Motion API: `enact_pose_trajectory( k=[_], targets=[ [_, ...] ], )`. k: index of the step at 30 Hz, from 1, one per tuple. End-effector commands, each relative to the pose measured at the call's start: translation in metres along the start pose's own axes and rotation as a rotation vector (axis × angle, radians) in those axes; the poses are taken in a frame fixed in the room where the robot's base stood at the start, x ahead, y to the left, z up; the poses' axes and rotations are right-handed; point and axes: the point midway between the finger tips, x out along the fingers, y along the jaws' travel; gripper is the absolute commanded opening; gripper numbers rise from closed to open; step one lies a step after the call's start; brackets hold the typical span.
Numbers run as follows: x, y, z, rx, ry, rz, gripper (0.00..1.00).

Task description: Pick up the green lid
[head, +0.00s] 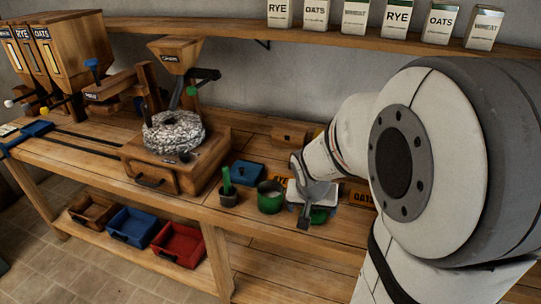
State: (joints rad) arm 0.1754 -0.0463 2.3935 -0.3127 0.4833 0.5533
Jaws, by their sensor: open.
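A green round thing (320,215), which looks like the green lid, sits near the front edge of the wooden bench and is partly hidden by my gripper. My gripper (305,212) is over its left side, pointing down. The jaws are open; I cannot tell whether they touch it. A white, tray-like surface (328,196) shows just behind the gripper. A green cup (270,196) stands upright to the left of the gripper, apart from it.
A dark pot with a green handle (228,188) and a blue box (247,172) stand left of the cup. A millstone (174,131) on a wooden mill (160,175) is farther left. Bins (180,243) sit below. Boxes (397,18) line the shelf. My arm hides the bench's right side.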

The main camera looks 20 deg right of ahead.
Motion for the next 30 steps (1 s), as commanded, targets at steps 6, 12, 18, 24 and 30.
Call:
enact_pose_trajectory(
  k=[6,12,18,24,30],
  targets=[
    [0.035,0.009,-0.025,0.111,0.027,0.006,0.95],
    [0.056,0.009,-0.028,0.125,0.030,0.005,0.95],
    [0.074,0.008,-0.031,0.123,0.031,0.004,0.95],
    [0.103,0.004,-0.035,0.123,0.029,0.004,0.95],
    [0.117,0.004,-0.037,0.124,0.032,0.003,0.95]
  ],
)
